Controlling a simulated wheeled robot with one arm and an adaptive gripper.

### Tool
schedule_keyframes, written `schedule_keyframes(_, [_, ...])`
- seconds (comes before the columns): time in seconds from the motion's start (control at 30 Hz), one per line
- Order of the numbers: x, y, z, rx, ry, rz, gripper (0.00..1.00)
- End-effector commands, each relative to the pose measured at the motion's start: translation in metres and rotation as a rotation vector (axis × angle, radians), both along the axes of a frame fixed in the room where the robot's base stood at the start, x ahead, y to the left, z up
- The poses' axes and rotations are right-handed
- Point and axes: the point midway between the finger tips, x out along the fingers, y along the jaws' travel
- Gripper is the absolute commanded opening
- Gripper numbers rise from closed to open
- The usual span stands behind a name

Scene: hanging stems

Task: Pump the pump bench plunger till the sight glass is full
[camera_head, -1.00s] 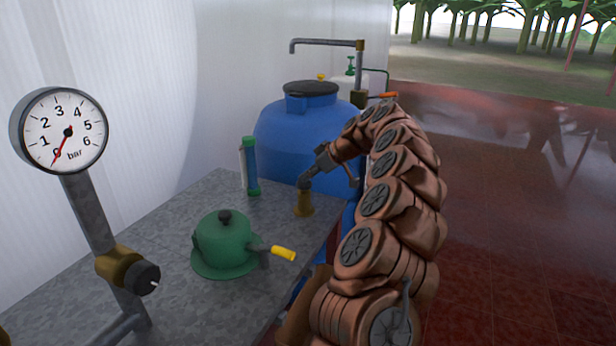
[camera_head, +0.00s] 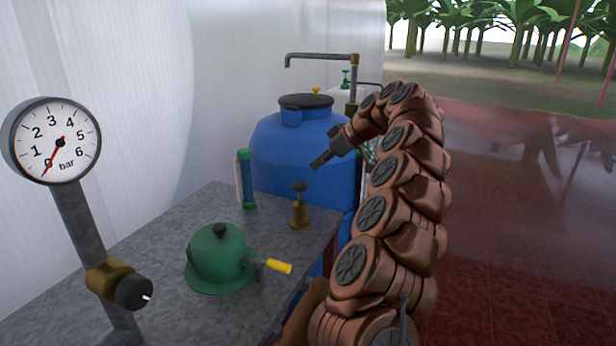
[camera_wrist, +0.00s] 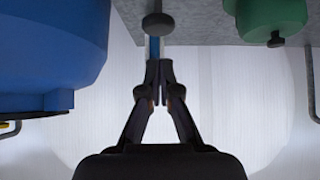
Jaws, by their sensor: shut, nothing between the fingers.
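The pump plunger (camera_head: 299,187) is a dark round knob on a short rod over a brass body (camera_head: 299,214) near the bench's right edge. The sight glass (camera_head: 247,180) is an upright tube with green end caps, left of the pump. It looks blue along its visible length, but its exact level is hard to read. My gripper (camera_head: 318,164) is shut and empty, above and slightly right of the knob, apart from it. In the wrist view my fingertips (camera_wrist: 159,66) meet below the knob (camera_wrist: 157,24), with the blue tube behind.
The grey bench (camera_head: 150,245) also carries a green domed fitting (camera_head: 220,252) with a yellow handle. A pressure gauge (camera_head: 52,141) at the left reads about 0 bar. A blue tank (camera_head: 305,155) stands close behind. Red floor lies open to the right.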

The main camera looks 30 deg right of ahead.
Motion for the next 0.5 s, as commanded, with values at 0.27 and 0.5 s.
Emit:
schedule_keyframes(0.27, [-0.016,-0.01,0.019,-0.001,0.0,-0.001,0.0])
schedule_keyframes(0.5, [-0.019,-0.01,0.022,0.001,0.002,0.004,0.0])
